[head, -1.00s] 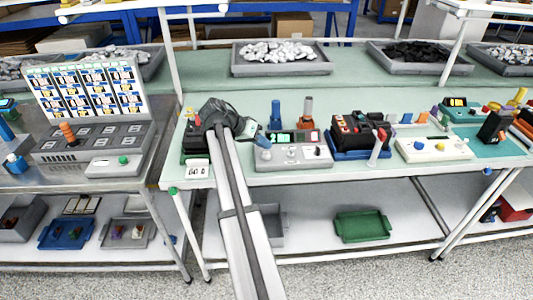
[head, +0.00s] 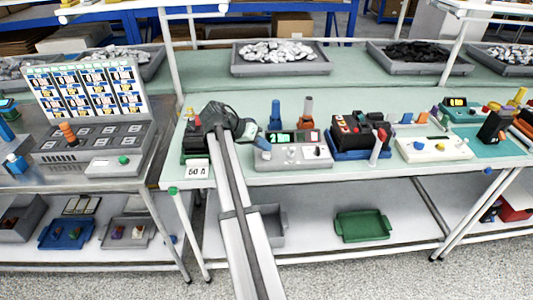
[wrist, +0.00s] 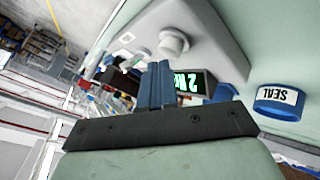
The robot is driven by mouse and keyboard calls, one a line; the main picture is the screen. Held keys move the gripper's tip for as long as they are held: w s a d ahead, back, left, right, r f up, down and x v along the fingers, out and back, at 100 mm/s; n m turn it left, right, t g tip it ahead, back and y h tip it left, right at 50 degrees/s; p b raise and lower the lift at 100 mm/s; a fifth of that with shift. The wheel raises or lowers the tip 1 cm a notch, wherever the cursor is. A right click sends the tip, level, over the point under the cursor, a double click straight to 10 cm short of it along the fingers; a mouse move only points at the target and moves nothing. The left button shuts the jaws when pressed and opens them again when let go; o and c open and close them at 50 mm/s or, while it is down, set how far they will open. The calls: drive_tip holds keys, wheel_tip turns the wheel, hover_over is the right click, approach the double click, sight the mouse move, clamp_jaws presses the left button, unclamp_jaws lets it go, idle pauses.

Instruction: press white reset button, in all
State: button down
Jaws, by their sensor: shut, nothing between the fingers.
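A light grey test box (head: 310,162) stands near the front of the green-topped bench. It carries white round buttons (head: 291,151), a dark knob and a small display with green characters (head: 281,138). In the wrist view the box (wrist: 215,30) shows a larger white button (wrist: 173,42) and a smaller white one (wrist: 140,55); which is the reset button I cannot tell. My gripper (head: 260,138) is at the box's left end, with its blue fingers (wrist: 155,85) shut and empty. The fingers partly cover the display (wrist: 195,84). Contact with a button cannot be seen.
A blue round piece labelled SEAL (wrist: 283,100) lies beside the box. A black breaker on a blue base (head: 358,135) stands to the right, then a cream box (head: 433,149). A card reading 50 A (head: 197,171) is at the front left edge.

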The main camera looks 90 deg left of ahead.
sight(264, 153)
drive_tip(key=shift+f, duration=0.5)
idle(0.8)
drive_tip(key=shift+r, duration=0.95)
drive_tip(key=shift+r, duration=2.5)
